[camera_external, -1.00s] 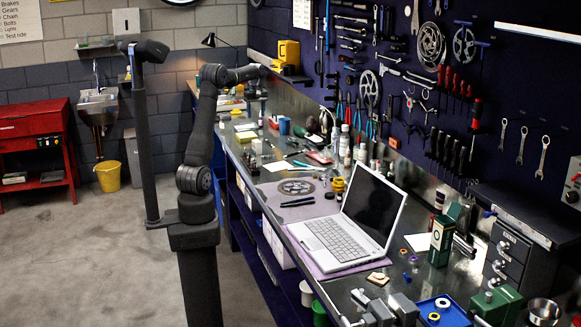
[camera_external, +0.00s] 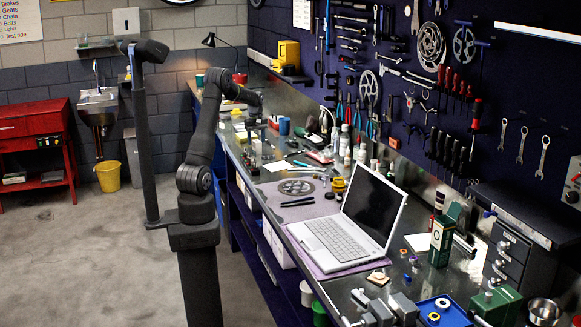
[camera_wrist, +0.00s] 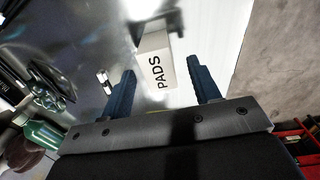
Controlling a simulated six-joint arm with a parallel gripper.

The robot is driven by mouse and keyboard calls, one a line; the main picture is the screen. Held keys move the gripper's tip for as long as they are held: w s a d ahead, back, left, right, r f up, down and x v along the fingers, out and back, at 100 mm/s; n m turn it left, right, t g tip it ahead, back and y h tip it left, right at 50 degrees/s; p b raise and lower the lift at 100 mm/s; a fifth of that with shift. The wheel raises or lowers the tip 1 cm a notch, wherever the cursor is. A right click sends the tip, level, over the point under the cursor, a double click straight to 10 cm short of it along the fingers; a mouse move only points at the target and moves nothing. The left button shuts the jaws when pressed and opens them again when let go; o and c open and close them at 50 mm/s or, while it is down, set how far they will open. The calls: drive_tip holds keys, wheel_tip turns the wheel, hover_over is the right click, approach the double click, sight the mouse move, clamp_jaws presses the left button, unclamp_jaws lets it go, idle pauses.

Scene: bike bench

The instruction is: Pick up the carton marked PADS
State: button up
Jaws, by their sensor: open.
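The white carton marked PADS (camera_wrist: 156,66) lies in the wrist view at centre, with black lettering on its face. My gripper (camera_wrist: 161,67) is open, with one dark blue finger to the left of the carton and one to the right. The carton's near end reaches into the gap between the fingertips, and no finger is seen closed on it. In the external view my gripper (camera_external: 252,119) is low over the far part of the bench. I cannot clearly make out the carton there.
A green bottle (camera_wrist: 42,133) and dark metal parts lie to the left in the wrist view. An open laptop (camera_external: 340,232) and many small tools crowd the nearer bench.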

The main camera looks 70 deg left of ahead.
sight(257, 141)
wheel_tip(257, 141, down, 4)
drive_tip(key=shift+d, duration=0.15)
drive_tip(key=c, duration=1.1)
drive_tip(key=shift+o, duration=0.2)
drive_tip(key=shift+r, duration=0.1)
